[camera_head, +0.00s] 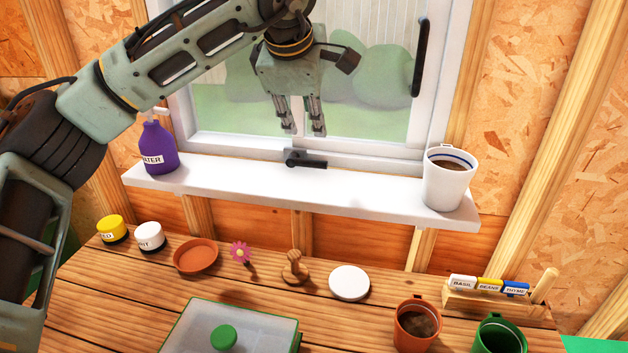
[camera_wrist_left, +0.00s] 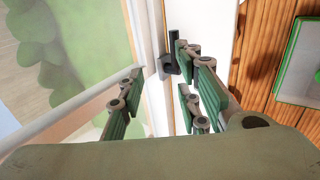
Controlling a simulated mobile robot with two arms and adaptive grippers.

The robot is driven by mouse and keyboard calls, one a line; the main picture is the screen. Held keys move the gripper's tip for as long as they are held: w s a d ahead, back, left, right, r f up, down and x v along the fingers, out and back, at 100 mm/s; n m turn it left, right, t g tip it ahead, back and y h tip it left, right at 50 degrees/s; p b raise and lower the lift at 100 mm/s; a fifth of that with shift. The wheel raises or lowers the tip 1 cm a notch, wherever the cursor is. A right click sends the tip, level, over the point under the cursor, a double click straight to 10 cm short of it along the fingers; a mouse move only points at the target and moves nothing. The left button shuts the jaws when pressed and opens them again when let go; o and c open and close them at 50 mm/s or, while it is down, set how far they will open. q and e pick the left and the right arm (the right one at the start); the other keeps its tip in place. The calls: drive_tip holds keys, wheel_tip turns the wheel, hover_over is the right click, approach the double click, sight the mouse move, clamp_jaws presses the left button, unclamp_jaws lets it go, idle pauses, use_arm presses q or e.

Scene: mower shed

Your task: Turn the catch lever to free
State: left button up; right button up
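The black catch lever (camera_head: 308,162) sits on the bottom rail of the window frame, just above the white sill. Its arm lies about level and points right in the head view. In the left wrist view the lever (camera_wrist_left: 172,54) shows dark beyond the fingertips, close to the right-hand finger. My left gripper (camera_head: 304,122) hangs in front of the window, above the lever in the picture, with its fingers pointing down. In the left wrist view its fingers (camera_wrist_left: 158,82) are apart with nothing between them. I see no contact with the lever. My right gripper is out of view.
A purple water bottle (camera_head: 158,148) stands at the sill's left end, a white mug (camera_head: 448,178) at its right end. The sill (camera_head: 365,192) between them is clear. A black window handle (camera_head: 421,58) is on the right. The wooden bench (camera_head: 105,290) below holds pots and small items.

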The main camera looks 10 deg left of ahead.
use_arm(q)
drive_tip(key=b, duration=0.3)
approach(313, 161)
drive_tip(key=p+x, duration=0.2)
drive_tip(key=x, duration=0.6)
drive_tip(key=shift+f, duration=0.15)
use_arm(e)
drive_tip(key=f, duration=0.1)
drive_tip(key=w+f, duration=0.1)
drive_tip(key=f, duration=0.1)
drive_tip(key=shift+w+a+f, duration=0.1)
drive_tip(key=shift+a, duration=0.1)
use_arm(q)
drive_tip(key=shift+c, duration=0.5)
clamp_jaws()
